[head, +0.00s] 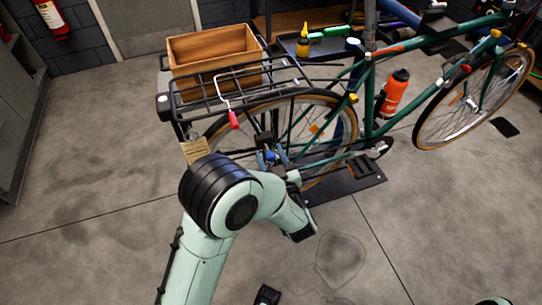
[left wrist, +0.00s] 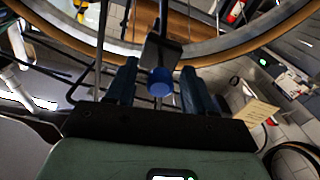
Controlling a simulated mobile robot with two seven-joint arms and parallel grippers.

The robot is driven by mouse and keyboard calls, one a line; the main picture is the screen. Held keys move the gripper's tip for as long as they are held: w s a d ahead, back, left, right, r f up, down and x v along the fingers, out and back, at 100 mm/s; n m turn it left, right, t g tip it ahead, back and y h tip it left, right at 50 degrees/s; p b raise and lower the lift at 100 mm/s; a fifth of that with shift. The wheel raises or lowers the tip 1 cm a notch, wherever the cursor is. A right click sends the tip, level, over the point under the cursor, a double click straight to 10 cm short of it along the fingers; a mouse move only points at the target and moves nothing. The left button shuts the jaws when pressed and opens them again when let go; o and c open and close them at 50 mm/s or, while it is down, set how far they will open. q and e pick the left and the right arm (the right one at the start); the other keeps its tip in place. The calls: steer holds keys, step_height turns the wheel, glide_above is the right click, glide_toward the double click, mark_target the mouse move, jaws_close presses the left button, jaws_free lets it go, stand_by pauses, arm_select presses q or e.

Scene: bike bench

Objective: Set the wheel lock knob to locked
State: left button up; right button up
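The wheel lock knob is a round blue knob (left wrist: 160,82) on a dark bracket by the rear wheel. It also shows small in the head view (head: 270,156). My left gripper (left wrist: 157,88) is open, its two dark blue fingers on either side of the knob with a gap on each side. In the head view my left gripper (head: 271,159) is beside the rear wheel (head: 318,104), partly hidden by my own wrist. No marking shows whether the knob is at locked or unlocked.
A green bicycle (head: 367,95) stands on a dark floor plate (head: 352,182). A red-handled hook (head: 234,119) and a paper tag (head: 194,150) hang near my arm. The floor in front is mostly clear.

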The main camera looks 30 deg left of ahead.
mark_target(272, 160)
arm_select(q)
steer(key=v, duration=1.3)
steer(key=shift+d, duration=0.2)
steer(key=shift+s, duration=0.1)
steer(key=c, duration=0.6)
steer(key=shift+m, duration=0.5)
jaws_close()
steer(key=s+d+m, duration=0.3)
steer(key=d+m, duration=0.1)
steer(key=m, duration=1.5)
steer(key=b+x, duration=0.1)
steer(key=x, duration=1.3)
steer(key=shift+s+a, duration=0.15)
steer(key=shift+a, duration=0.1)
